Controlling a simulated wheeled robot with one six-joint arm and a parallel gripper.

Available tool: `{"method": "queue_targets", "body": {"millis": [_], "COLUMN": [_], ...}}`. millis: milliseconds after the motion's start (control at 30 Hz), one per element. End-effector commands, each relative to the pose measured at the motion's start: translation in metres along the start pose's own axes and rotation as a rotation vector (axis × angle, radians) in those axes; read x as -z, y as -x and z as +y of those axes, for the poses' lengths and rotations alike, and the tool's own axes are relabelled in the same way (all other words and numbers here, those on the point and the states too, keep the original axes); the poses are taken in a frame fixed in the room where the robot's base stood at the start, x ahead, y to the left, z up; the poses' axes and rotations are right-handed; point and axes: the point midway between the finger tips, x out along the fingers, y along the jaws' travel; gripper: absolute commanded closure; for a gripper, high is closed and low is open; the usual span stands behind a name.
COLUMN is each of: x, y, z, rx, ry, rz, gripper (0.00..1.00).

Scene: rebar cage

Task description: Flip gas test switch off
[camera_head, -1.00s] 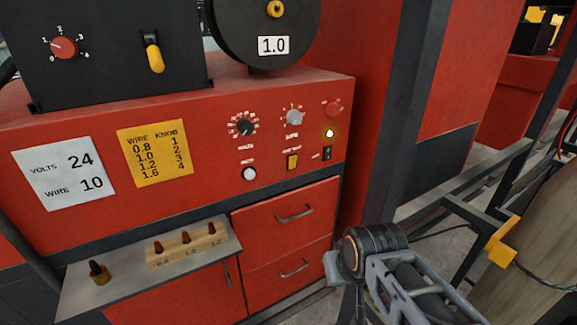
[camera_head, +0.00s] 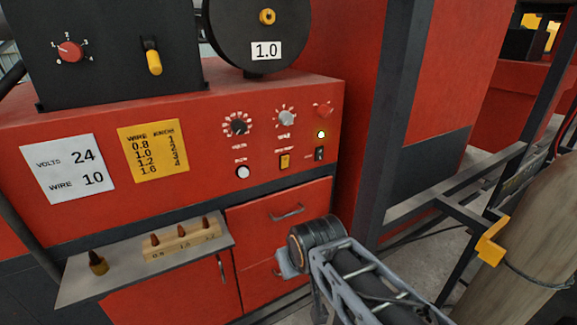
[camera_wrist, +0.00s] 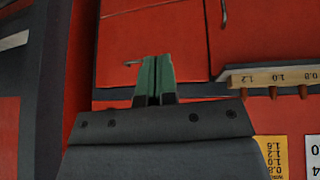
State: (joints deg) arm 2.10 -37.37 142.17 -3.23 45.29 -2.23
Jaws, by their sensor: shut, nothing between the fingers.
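The small yellow switch (camera_head: 284,161) sits on the red machine's front panel (camera_head: 205,165), below the grey knob (camera_head: 286,118). Its label is too blurred to read surely, and I cannot tell its position. A black rocker switch (camera_head: 320,154) is to its right, under a lit lamp (camera_head: 321,134). My gripper (camera_wrist: 154,80) shows in the wrist view with its green fingers shut and empty, in front of the red drawers. In the head view my arm is below and right of the yellow switch, apart from the panel; my fingers are not clearly seen there.
A shelf (camera_head: 110,281) with a block of nozzles (camera_head: 182,241) juts out at the lower left. Drawer handles (camera_head: 287,213) stick out under the panel. A dark post (camera_head: 385,130) and a metal frame (camera_head: 452,186) stand to the right. The space before the panel is clear.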

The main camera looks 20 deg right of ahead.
Motion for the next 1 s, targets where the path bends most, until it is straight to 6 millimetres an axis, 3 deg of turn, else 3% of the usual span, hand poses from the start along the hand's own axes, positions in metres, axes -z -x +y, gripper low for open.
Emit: {"method": "queue_targets", "body": {"millis": [33,200,400,500,700,1000], "x": [0.010,0.068,0.123,0.138,0.147,0.146], "y": [-0.011,-0.032,-0.035,-0.034,-0.033,-0.032], "z": [0.013,0.071,0.118,0.127,0.130,0.127], "rx": [-0.046,-0.281,-0.554,-0.652,-0.765,-0.809], "ry": [0.035,0.297,0.718,0.915,1.203,1.349], "rz": [0.058,0.339,0.632,0.746,0.914,1.011], "gripper": [1.00,1.00,1.00,1.00,1.00,1.00]}}
